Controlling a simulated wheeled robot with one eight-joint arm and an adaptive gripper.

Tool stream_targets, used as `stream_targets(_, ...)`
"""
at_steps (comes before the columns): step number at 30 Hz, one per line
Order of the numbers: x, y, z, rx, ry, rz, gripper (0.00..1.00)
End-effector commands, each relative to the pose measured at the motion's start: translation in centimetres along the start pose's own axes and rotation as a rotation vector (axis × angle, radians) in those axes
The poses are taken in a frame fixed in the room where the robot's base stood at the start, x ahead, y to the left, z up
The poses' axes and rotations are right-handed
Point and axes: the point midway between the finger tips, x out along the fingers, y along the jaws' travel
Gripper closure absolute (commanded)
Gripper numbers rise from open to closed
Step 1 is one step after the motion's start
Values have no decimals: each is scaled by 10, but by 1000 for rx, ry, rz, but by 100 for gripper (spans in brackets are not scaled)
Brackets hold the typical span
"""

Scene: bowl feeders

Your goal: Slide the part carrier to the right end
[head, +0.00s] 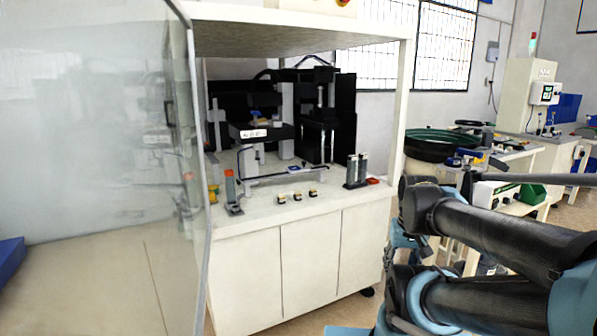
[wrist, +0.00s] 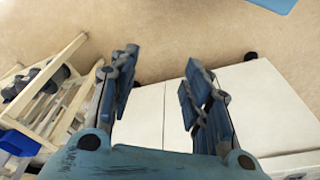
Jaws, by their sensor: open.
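A low rail (head: 290,176) runs along the white workbench (head: 290,212) inside the machine enclosure in the head view. I cannot tell for sure which small part on or near it is the part carrier. My gripper (wrist: 160,70) shows in the wrist view with its two blue fingers spread apart and nothing between them. It points at the floor and white cabinet panels, apart from the rail. My arm crosses the lower right of the head view; the gripper itself cannot be made out there.
An orange-topped post (head: 230,186) stands left, dark cylinders (head: 356,170) right. A clear panel (head: 100,150) closes the left side. A green bowl feeder (head: 440,140) stands on another table.

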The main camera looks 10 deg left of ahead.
Motion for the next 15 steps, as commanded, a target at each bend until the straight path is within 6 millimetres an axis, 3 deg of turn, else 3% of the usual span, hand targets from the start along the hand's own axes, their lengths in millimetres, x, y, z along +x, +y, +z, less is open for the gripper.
stream_targets(4, 0, 0, 0, 0, 0, 0, 59)
stream_targets(8, -13, -1, 0, -5, 15, -1, 59)
stream_targets(11, -28, -3, -20, -17, 20, -4, 59)
stream_targets(15, -60, -6, -62, -39, 33, -9, 59)
